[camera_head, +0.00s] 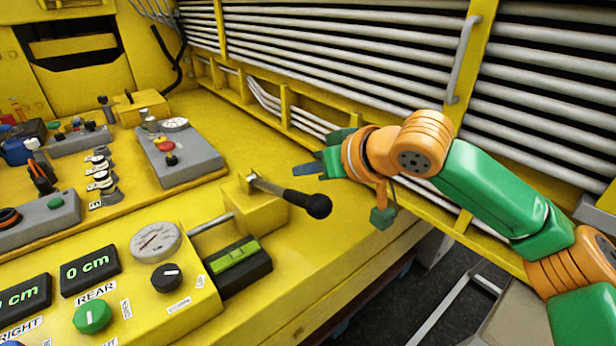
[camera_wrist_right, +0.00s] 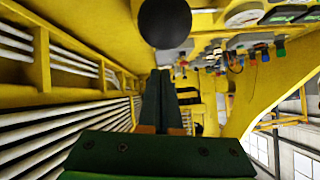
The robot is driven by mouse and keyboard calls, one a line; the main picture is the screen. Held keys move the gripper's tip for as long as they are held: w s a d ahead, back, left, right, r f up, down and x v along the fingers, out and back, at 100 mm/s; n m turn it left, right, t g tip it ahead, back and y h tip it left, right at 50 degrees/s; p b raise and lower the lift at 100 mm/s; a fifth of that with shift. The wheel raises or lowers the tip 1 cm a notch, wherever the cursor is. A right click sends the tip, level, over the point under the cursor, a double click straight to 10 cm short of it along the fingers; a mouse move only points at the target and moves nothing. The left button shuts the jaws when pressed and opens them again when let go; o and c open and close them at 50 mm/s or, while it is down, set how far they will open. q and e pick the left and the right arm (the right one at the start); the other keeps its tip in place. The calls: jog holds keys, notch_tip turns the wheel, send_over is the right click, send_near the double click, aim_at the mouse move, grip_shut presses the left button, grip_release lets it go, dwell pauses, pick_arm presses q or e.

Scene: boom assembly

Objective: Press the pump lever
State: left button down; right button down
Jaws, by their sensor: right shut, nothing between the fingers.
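The pump lever (camera_head: 290,196) is a grey rod with a black grip and a round black knob, sticking out to the right from a yellow pump block (camera_head: 254,207). My right gripper (camera_head: 309,169) is shut and empty. In the head view it is just behind and above the lever's knob, pointing left. In the right wrist view the black knob (camera_wrist_right: 165,22) shows at the top, beyond and above the shut fingers (camera_wrist_right: 161,78), and a gap seems to lie between them. My left gripper is not in view.
A yellow panel (camera_head: 130,290) with a gauge, knobs and displays reading 0 cm stands at the front left. A black and green box (camera_head: 238,265) lies beside the pump block. Grey pipes (camera_head: 350,60) line the back wall. The yellow deck behind the lever is clear.

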jog(key=shift+s+d+f, duration=0.15)
jog(key=shift+s+f, duration=0.15)
jog(key=shift+f, duration=0.3)
jog(key=shift+s+d+f, duration=0.1)
jog(key=shift+s+f, duration=0.2)
jog(key=shift+f, duration=0.25)
jog(key=shift+a+f, duration=0.1)
